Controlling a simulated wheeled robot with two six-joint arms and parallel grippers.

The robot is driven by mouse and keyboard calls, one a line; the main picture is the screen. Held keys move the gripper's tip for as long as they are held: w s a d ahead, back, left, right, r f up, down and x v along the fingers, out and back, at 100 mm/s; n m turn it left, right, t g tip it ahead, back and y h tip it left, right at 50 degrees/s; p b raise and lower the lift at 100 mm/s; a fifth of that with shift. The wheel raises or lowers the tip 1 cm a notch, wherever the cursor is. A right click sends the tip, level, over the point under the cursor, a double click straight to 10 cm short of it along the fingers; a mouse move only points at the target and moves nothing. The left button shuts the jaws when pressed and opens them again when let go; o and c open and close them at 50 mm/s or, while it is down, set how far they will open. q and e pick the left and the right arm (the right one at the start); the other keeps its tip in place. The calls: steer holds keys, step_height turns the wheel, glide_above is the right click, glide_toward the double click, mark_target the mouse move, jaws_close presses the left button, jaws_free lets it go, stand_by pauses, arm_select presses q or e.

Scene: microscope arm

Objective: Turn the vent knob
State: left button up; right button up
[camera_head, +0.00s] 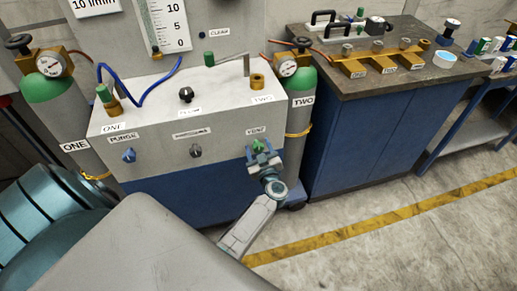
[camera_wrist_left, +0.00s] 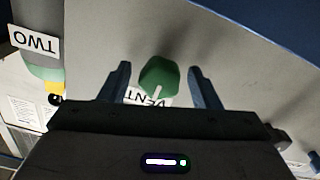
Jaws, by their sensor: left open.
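The green vent knob (camera_head: 258,145) is on the front panel of the grey cabinet, at its right end, under the VENT label (camera_head: 256,130). In the left wrist view the green knob (camera_wrist_left: 159,76) sits between the two fingers, with a gap on each side. My left gripper (camera_head: 263,155) is open, with its fingers pointing at the panel around the knob. It also shows in the left wrist view (camera_wrist_left: 161,84). The label beside the knob is partly covered by the knob in that view. My right gripper is not in view.
A blue PURGE knob (camera_head: 129,155) and a dark middle knob (camera_head: 195,151) are on the same panel. Gas cylinder TWO (camera_head: 296,117) stands close to the right of my left gripper, and cylinder ONE (camera_head: 62,115) stands at the left. A blue bench (camera_head: 365,140) is farther right.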

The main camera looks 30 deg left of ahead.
arm_select(q)
steer(key=c, duration=1)
